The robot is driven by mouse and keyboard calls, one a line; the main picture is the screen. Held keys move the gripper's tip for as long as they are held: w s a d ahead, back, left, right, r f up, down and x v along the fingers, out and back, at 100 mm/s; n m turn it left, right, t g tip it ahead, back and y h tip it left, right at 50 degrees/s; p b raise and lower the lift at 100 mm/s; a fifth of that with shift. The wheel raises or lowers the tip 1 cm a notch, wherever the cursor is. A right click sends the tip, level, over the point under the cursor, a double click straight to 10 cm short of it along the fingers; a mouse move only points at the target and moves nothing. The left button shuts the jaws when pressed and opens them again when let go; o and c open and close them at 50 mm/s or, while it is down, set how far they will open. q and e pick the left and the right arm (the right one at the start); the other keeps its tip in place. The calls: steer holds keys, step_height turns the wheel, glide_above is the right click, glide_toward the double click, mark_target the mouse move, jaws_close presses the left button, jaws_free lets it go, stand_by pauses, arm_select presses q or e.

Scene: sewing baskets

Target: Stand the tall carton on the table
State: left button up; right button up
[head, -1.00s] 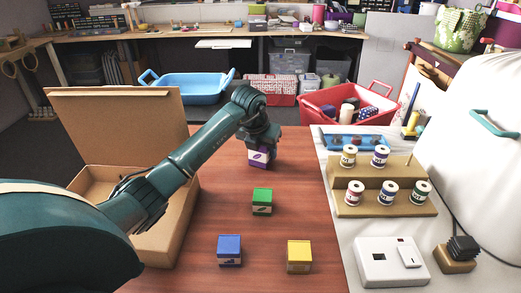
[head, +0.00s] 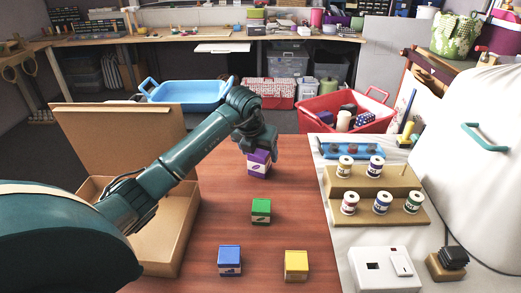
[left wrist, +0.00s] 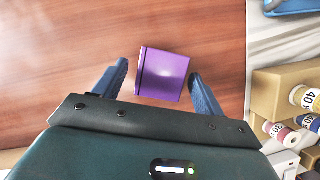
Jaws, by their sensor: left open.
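The purple carton (head: 258,169) stands on the red-brown table (head: 222,225) near its far edge, with a pale label on its front. My left gripper (head: 257,147) is over it, pointing down, and hides part of its top. In the left wrist view the carton (left wrist: 163,74) lies between the two blue fingers of my open left gripper (left wrist: 160,72), with a gap on the left finger's side and the right finger close to it. My right gripper is not in view.
Green (head: 261,211), blue (head: 229,260) and yellow (head: 296,265) boxes stand nearer on the table. An open cardboard box (head: 150,240) is at left. A spool rack (head: 400,210) is at right.

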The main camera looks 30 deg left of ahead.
arm_select(q)
steer(key=p+v, duration=0.5)
steer(key=v, duration=0.3)
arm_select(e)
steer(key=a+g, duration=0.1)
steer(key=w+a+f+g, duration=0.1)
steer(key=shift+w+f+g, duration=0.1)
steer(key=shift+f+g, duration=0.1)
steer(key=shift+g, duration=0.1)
